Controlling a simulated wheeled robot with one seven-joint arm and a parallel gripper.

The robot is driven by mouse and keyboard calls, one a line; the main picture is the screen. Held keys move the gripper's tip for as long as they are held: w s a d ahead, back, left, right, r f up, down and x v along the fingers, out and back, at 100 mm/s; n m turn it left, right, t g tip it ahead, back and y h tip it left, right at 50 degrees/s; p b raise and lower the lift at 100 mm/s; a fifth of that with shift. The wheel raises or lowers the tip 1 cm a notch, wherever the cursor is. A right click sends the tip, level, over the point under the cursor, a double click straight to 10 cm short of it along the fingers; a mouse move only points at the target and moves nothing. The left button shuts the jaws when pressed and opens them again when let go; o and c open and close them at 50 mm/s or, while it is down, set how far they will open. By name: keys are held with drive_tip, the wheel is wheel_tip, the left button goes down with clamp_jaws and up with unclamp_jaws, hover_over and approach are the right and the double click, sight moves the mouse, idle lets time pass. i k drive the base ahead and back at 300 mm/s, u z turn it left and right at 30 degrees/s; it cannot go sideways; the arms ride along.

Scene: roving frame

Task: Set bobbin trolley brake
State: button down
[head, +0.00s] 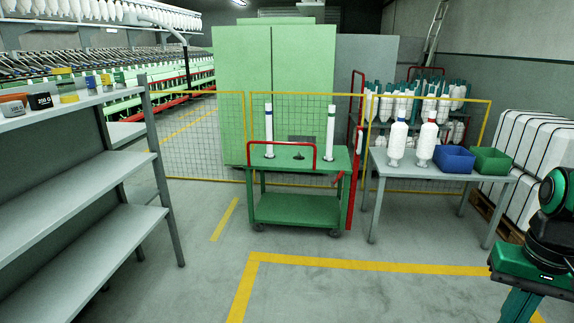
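The green bobbin trolley (300,208) stands ahead on the grey floor, in front of a yellow-framed mesh fence. It has two decks and small wheels. A red bar (283,143) rises at its near edge, and a red upright part (354,180) stands at its right end. Part of my arm shows at the right edge; my gripper is not in view.
A grey table (400,172) right of the trolley holds white bobbins, a blue bin (454,160) and a green bin (492,161). Grey shelving (85,190) stands at left. Floor before the trolley is clear, with yellow lines (370,264).

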sight(340, 175)
drive_tip(key=z, duration=0.2)
drive_tip(key=i, duration=2.3)
drive_tip(key=z, duration=0.15)
